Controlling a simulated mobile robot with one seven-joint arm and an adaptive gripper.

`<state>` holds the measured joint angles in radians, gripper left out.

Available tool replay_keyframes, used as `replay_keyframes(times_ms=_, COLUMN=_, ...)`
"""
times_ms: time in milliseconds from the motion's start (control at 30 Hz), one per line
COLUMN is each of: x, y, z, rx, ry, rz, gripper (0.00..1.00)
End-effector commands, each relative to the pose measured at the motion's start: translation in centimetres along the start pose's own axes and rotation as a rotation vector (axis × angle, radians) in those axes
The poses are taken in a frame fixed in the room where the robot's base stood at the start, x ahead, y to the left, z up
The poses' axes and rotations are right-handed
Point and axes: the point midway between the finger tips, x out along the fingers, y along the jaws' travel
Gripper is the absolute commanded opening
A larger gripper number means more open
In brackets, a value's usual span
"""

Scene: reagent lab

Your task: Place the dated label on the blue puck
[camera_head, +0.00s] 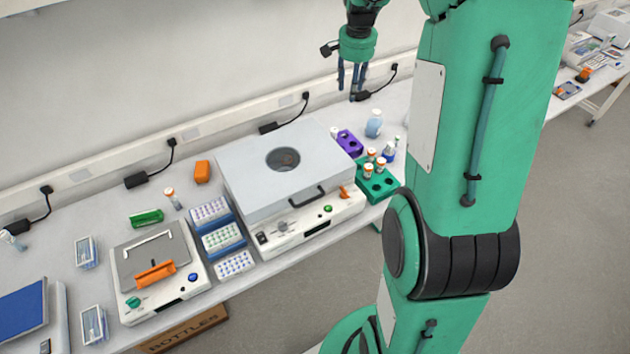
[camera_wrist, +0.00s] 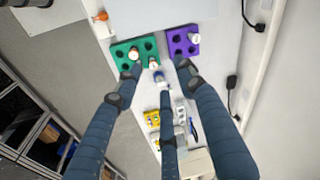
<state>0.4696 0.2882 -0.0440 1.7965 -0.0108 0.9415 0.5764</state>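I cannot make out a dated label or a blue puck for certain in either view. My gripper (camera_head: 352,88) hangs at the top of the head view, above the back of the bench. In the wrist view its fingers (camera_wrist: 160,74) are spread apart with nothing held between them. Below them are a green rack (camera_wrist: 122,52) and a small bottle with a blue part (camera_wrist: 159,77). A yellow item (camera_wrist: 152,117) and small white items lie further down that view, partly hidden by the fingers.
A purple rack (camera_head: 349,142) and a green rack (camera_head: 378,185) with orange-capped vials stand right of a large grey lidded machine (camera_head: 262,165). A pale blue bottle (camera_head: 374,123) stands behind them. Blue-edged tube racks (camera_head: 222,239) and a smaller device (camera_head: 157,272) occupy the left.

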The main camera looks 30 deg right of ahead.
Motion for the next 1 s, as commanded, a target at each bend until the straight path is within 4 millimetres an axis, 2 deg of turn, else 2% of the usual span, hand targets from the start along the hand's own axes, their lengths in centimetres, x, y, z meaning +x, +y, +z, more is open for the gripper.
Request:
replay_keyframes(times_ms=33, x=-1.5, y=-0.4, z=1.6, rx=-0.032, ry=0.009, rz=-0.01, gripper=0.39)
replay_keyframes(times_ms=200, x=-5.1, y=-0.9, z=6.2, rx=-0.135, ry=0.034, rz=-0.035, gripper=0.39)
replay_keyframes(times_ms=500, x=-10.5, y=-0.7, z=14.7, rx=-0.318, ry=0.079, rz=-0.08, gripper=0.39)
replay_keyframes(times_ms=800, x=-14.2, y=1.1, z=22.9, rx=-0.499, ry=0.126, rz=-0.124, gripper=0.39)
replay_keyframes(times_ms=1000, x=-15.8, y=2.9, z=28.2, rx=-0.618, ry=0.16, rz=-0.154, gripper=0.39)
